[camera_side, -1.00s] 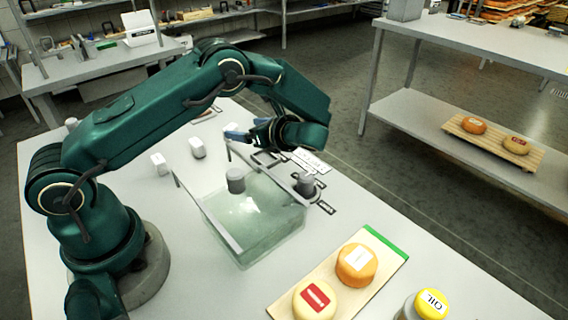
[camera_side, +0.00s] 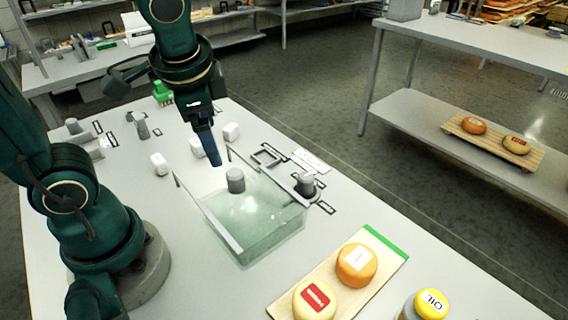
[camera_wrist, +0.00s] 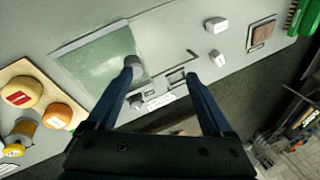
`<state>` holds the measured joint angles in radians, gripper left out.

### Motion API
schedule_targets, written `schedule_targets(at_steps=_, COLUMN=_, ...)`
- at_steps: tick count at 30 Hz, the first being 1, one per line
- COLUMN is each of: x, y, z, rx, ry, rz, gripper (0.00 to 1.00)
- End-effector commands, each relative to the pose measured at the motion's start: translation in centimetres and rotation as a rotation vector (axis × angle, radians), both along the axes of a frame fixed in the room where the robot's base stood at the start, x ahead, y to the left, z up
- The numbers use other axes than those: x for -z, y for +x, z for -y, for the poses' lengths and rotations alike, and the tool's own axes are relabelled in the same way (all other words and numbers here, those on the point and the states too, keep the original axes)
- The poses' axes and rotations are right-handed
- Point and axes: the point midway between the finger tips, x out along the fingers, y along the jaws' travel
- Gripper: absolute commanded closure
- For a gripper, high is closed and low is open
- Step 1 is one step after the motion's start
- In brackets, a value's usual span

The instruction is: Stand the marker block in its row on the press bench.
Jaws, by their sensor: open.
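Three small white blocks stand on the press bench (camera_side: 118,212) in a slanting row: a near one (camera_side: 159,163), a middle one (camera_side: 197,147) and a far one (camera_side: 231,131). They look alike, and no label tells which is the marker block. Two white blocks show clearly in the wrist view, one higher (camera_wrist: 216,25) and one lower (camera_wrist: 218,57). My gripper (camera_side: 212,162) points down above the bench, close to the middle block in the side picture. In the wrist view my gripper (camera_wrist: 161,74) has its blue fingers wide apart with nothing between them.
A board (camera_side: 385,262) with two cheese wheels and a yellow-capped oil jar (camera_side: 431,304) are at front right. A green object (camera_side: 162,92) is behind.

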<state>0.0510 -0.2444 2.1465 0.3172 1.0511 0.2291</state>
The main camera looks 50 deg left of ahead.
Motion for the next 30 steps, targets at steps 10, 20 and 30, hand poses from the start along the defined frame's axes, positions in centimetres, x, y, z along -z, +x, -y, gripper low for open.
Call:
schedule_targets(at_steps=10, x=-1.0, y=-3.7, z=4.4, rx=-0.280, ry=-0.343, rz=0.283, gripper=0.15)
schedule_targets(at_steps=20, x=-1.0, y=-4.0, z=5.0, rx=-0.326, ry=-0.401, rz=0.320, gripper=0.15)
schedule_targets(at_steps=30, x=-1.0, y=-4.0, z=5.0, rx=-0.324, ry=-0.400, rz=0.320, gripper=0.15)
